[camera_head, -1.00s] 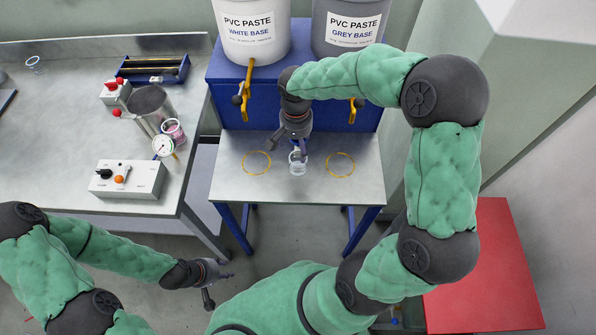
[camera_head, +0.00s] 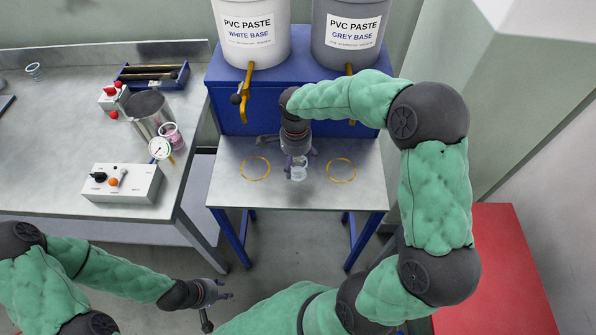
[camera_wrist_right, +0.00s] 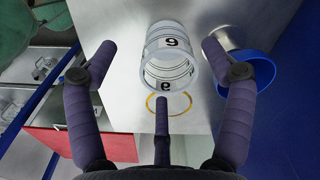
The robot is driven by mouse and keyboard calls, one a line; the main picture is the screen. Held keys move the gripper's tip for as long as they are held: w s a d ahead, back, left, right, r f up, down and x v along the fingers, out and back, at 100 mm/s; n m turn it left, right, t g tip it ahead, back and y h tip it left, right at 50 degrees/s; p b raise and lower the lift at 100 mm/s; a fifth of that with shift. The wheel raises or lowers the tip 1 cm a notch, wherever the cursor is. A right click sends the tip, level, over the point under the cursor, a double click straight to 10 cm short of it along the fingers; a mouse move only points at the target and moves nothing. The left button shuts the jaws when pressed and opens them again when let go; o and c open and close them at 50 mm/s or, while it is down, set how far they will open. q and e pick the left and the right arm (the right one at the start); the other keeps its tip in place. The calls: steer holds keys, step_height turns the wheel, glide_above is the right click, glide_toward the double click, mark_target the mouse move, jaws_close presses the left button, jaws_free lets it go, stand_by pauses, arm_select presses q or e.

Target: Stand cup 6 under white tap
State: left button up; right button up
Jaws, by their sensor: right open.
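Cup 6 (camera_head: 299,173) is a small clear cup on the bench stand, between its two yellow rings. In the right wrist view, cup 6 (camera_wrist_right: 170,62) shows its "6" label and lies between the spread fingers. My right gripper (camera_head: 296,162) is open around the cup, with visible gaps beside the two outer fingers. The white tap (camera_head: 242,97) is a yellow valve below the white base bucket, behind and left of the cup. The left ring (camera_head: 255,169) below that tap is empty. My left gripper (camera_head: 224,291) appears open and empty, low over the floor.
The grey tap (camera_head: 350,85) is partly hidden by my right arm. A left bench holds a metal pot (camera_head: 148,112), a pink-banded cup (camera_head: 171,136) and a control box (camera_head: 121,182).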

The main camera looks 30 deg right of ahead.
steer(key=f+b, duration=0.1)
steer(key=f, duration=0.2)
steer(key=f+b, duration=0.1)
steer(key=f, duration=0.1)
steer(key=shift+w+d+f+b, duration=0.25)
steer(key=shift+d+f+b, duration=0.05)
steer(key=shift+b, duration=0.05)
steer(key=c, duration=1.2)
steer(key=shift+r, duration=0.15)
